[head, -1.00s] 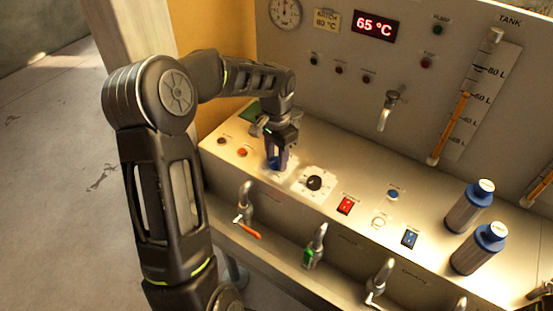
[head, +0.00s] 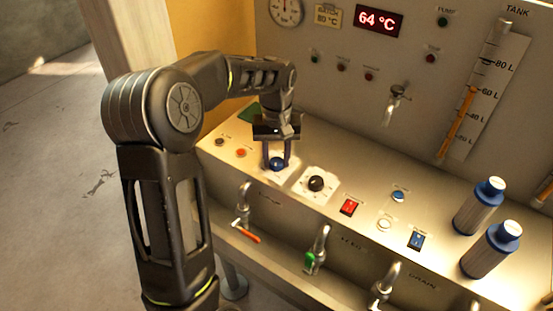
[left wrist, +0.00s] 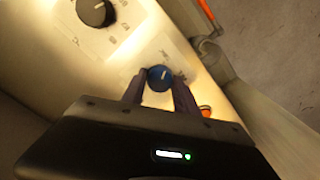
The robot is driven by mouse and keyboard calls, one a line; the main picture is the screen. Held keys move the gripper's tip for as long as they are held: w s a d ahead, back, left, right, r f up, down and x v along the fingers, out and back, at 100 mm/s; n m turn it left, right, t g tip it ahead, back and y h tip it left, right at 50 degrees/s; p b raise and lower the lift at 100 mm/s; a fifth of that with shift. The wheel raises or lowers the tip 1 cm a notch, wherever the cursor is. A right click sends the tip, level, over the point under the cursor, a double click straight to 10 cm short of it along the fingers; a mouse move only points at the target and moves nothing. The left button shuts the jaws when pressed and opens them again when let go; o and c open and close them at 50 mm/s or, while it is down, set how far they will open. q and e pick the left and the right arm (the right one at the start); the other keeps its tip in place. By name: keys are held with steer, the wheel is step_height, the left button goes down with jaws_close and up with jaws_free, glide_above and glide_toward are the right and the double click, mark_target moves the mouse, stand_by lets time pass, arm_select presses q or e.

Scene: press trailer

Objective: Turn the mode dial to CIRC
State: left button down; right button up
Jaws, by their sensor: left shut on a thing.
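A blue dial (head: 277,164) with a pale pointer line sits on a white plate near the left end of the sloping panel. It also shows in the left wrist view (left wrist: 160,77). My left gripper (head: 277,162) points down over it, one finger on each side, shut on the dial. The labels around the dial are too small and blurred to read, so I cannot tell its setting. A black dial (head: 316,183) on its own white plate is just to the right; it also shows in the left wrist view (left wrist: 96,11). My right gripper is not in view.
An orange button (head: 241,153) is left of the blue dial. A red switch (head: 349,207) and a blue switch (head: 416,240) lie to the right. Taps hang below the panel's front edge. Two blue-capped bottles (head: 480,206) stand at the right.

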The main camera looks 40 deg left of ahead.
mark_target(276, 161)
arm_select(q)
steer(key=shift+n, duration=0.9)
steer(key=c, duration=0.9)
jaws_free()
steer(key=shift+r, duration=0.15)
step_height(276, 161, up, 8)
steer(key=shift+f+b, duration=0.2)
steer(key=shift+b, duration=0.4)
